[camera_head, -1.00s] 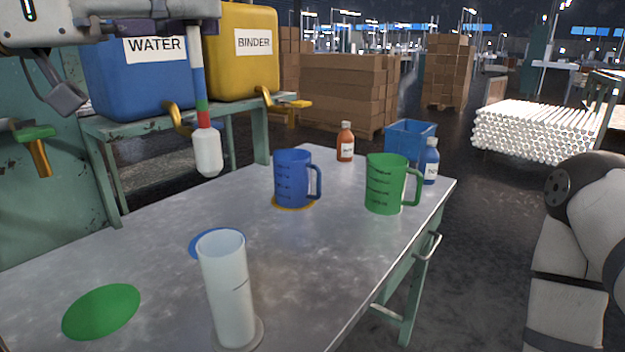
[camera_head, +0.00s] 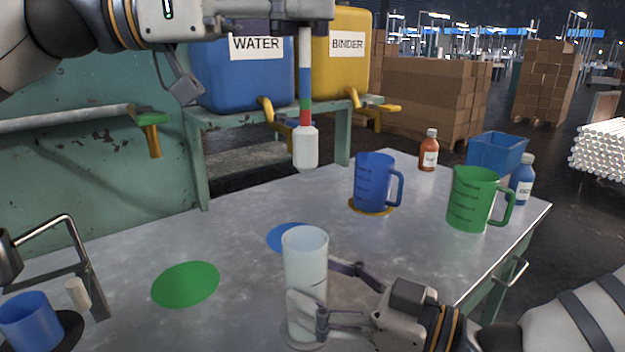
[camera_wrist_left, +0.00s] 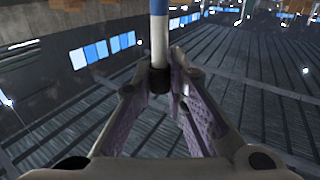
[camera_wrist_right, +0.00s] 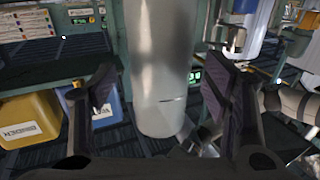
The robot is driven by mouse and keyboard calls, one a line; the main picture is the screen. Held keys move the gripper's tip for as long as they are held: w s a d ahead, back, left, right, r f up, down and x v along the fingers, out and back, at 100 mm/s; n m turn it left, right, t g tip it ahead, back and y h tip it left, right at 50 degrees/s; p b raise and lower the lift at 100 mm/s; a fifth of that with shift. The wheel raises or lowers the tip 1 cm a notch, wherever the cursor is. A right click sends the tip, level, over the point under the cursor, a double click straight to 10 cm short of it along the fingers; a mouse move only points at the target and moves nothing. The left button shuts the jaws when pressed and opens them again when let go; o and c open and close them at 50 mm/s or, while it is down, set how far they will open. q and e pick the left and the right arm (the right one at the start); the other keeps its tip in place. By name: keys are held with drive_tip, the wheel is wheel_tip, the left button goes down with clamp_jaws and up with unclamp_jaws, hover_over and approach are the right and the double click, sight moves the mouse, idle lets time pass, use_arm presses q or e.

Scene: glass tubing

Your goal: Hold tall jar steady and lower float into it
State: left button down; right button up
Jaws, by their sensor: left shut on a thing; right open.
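The tall jar (camera_head: 306,262) is a translucent white cylinder upright on the table. My right gripper (camera_head: 320,290) is open with a finger on either side of it. In the right wrist view the jar (camera_wrist_right: 158,75) stands between the pads (camera_wrist_right: 163,97), with gaps visible on both sides. The float (camera_head: 305,148) has a white bulb below a stem banded red, green, blue and white. My left gripper (camera_head: 308,12) is shut on the stem's top and holds it upright, with the bulb above the jar mouth in the picture. The left wrist view shows the stem (camera_wrist_left: 159,35) at the fingertips (camera_wrist_left: 160,78).
A blue mug (camera_head: 373,182), a green mug (camera_head: 472,200), a red-brown bottle (camera_head: 428,152) and a blue bottle (camera_head: 522,182) stand right of the jar. A green disc (camera_head: 186,284) lies at left. A blue cup (camera_head: 28,322) and metal stand (camera_head: 88,275) are lower left.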

sight(303, 171)
drive_tip(key=shift+x, duration=1.4)
drive_tip(key=shift+c, duration=0.6)
drive_tip(key=c, duration=1.2)
use_arm(q)
drive_tip(key=shift+f, duration=6.5)
drive_tip(key=c, duration=1.5)
unclamp_jaws()
drive_tip(key=shift+c, duration=0.2)
